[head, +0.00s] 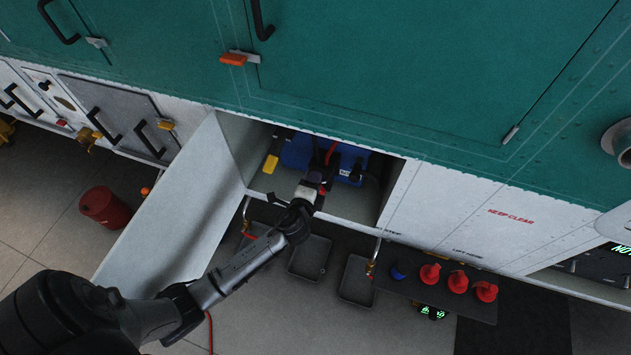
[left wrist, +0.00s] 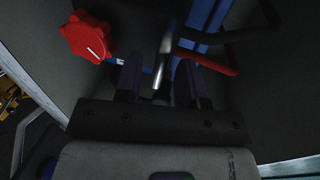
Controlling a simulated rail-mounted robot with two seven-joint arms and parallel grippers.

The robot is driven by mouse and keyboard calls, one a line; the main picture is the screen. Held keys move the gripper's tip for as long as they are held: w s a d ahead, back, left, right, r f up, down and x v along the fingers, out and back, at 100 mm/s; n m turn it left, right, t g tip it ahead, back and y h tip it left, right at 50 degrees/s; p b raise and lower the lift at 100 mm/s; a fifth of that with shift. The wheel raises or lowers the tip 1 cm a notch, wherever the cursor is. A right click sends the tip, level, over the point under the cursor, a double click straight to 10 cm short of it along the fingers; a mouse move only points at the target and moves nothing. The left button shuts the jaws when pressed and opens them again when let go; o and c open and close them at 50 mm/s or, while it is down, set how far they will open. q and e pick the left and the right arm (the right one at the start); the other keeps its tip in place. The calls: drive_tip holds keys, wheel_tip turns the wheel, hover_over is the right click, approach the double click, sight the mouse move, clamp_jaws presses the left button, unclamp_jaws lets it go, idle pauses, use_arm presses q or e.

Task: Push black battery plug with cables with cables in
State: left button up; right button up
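The blue battery (head: 297,152) sits inside the open compartment in the white lower hull. Red and black cables run by it, and a dark part that may be the black plug (head: 350,172) is at its right front; I cannot make it out clearly. My left gripper (head: 318,178) reaches into the compartment in front of the battery. In the left wrist view, its two fingers (left wrist: 158,85) are apart, with a silvery rod behind the gap and no clear object held. A red cable (left wrist: 210,64) and a black cable (left wrist: 232,36) pass beyond them. My right gripper is not in view.
A red star-shaped knob (left wrist: 88,38) is close to the left finger. The open white door (head: 175,205) stands left of my arm. Dark trays (head: 310,258) and a shelf with several red caps (head: 457,281) are below. A yellow part (head: 270,164) is at the compartment's left.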

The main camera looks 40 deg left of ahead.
use_arm(q)
drive_tip(key=shift+w+a+f, duration=0.15)
drive_tip(key=shift+w+a, duration=0.1)
drive_tip(key=shift+w, duration=0.4)
drive_tip(key=shift+c, duration=0.4)
clamp_jaws()
